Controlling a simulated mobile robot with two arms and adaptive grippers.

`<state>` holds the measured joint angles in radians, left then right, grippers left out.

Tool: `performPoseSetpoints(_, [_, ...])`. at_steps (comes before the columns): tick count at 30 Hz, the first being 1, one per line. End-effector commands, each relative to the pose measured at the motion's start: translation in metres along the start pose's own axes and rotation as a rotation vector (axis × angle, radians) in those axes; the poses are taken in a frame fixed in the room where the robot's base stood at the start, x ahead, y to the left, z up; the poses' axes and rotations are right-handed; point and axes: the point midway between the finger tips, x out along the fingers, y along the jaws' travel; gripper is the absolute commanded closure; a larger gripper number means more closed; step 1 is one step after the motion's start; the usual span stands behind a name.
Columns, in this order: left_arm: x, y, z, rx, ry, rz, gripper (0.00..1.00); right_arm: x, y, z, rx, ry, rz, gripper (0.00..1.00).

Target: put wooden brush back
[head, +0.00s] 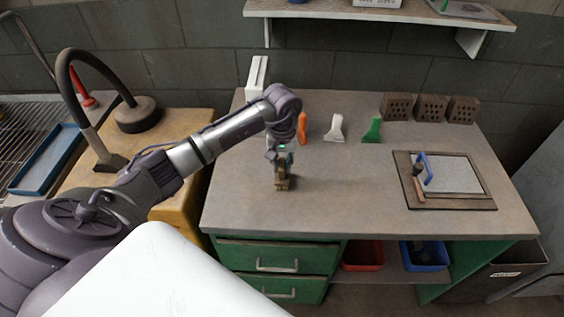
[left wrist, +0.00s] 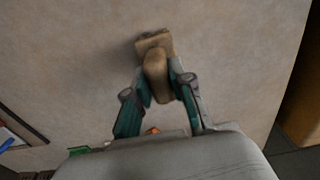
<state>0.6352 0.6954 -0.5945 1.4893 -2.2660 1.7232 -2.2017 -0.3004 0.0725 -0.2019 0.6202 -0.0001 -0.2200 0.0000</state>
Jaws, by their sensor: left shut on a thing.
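My left gripper (head: 281,172) reaches down over the grey workbench top from the left. In the left wrist view the left gripper (left wrist: 160,92) is shut on the wooden brush (left wrist: 154,64), with a tan handle between its two green-and-grey fingers and a wider head beyond. In the head view the brush (head: 284,184) shows small below the fingers, near the bench's left front. I cannot tell whether it touches the bench top. My right gripper is not in view.
An orange tool (head: 302,128), a white scraper (head: 336,128) and a green scraper (head: 373,130) stand behind the gripper. Hollow bricks (head: 431,108) line the back right. A framed board (head: 463,196) with a blue-handled tool (head: 424,170) lies at right. The bench's middle front is clear.

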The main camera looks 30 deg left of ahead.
Motion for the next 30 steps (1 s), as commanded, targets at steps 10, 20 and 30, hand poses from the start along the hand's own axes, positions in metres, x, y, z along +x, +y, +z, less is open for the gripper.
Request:
performPoseSetpoints(10, [0.003, 0.000, 0.000, 0.000, 0.000, 0.000, 0.63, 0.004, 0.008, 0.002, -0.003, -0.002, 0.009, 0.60])
performPoseSetpoints(20, [0.002, 0.000, 0.000, 0.000, -0.001, 0.000, 0.53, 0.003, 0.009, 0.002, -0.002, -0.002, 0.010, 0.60])
performPoseSetpoints(30, [-0.037, 0.001, -0.002, 0.001, 0.006, 0.002, 0.53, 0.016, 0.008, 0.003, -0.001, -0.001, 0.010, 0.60])
